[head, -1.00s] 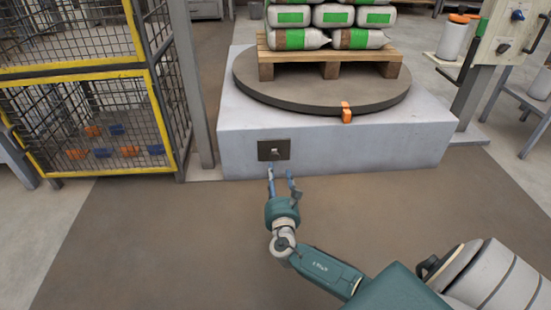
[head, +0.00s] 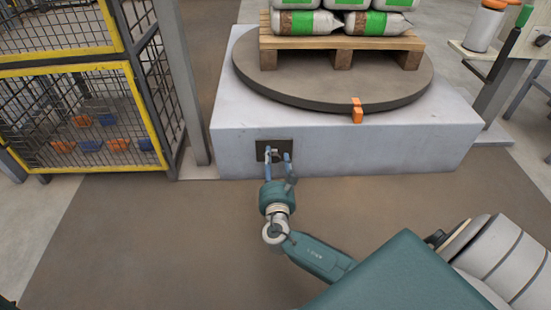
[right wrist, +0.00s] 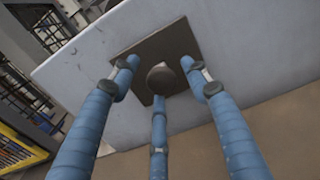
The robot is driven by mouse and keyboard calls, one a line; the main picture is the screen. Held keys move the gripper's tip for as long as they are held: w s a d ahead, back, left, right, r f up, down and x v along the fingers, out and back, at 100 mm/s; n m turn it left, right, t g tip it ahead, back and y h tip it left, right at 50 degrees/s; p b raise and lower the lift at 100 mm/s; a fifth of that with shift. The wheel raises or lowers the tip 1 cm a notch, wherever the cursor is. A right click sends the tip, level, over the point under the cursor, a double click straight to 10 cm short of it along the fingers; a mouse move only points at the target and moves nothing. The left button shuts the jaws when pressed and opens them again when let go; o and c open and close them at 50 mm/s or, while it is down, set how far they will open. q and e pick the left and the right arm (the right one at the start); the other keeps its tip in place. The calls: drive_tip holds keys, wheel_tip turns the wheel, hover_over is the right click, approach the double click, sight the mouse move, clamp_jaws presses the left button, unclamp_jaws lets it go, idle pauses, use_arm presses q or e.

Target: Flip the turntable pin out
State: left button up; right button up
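The round turntable (head: 300,96) sits on a pale grey base (head: 420,147) and carries a pallet of bags. A dark square plate (head: 279,145) is set in the base's front face. In the right wrist view the plate (right wrist: 183,42) bears a small rounded grey knob or lever (right wrist: 162,77). My right gripper (head: 278,156) is right in front of the plate, its blue fingers spread around the knob. In the right wrist view the gripper (right wrist: 161,76) looks open; I cannot tell whether a finger touches the knob. My left gripper is out of view.
An orange block (head: 357,111) sits at the turntable's front edge. A yellow-framed mesh cage (head: 70,68) stands at the left. A control post (head: 512,70) stands at the right. The brown floor (head: 160,240) before the base is clear.

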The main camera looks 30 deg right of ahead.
clamp_jaws()
drive_tip(key=p+v, duration=0.2)
drive_tip(key=v, duration=0.1)
drive_tip(key=shift+s+a+r, duration=0.15)
drive_tip(key=shift+r, duration=0.05)
drive_tip(key=shift+s+a+f, duration=0.1)
drive_tip(key=shift+s+a, duration=0.05)
drive_tip(key=shift+c, duration=1.6)
unclamp_jaws()
drive_tip(key=o, duration=0.3)
drive_tip(key=shift+s, duration=0.1)
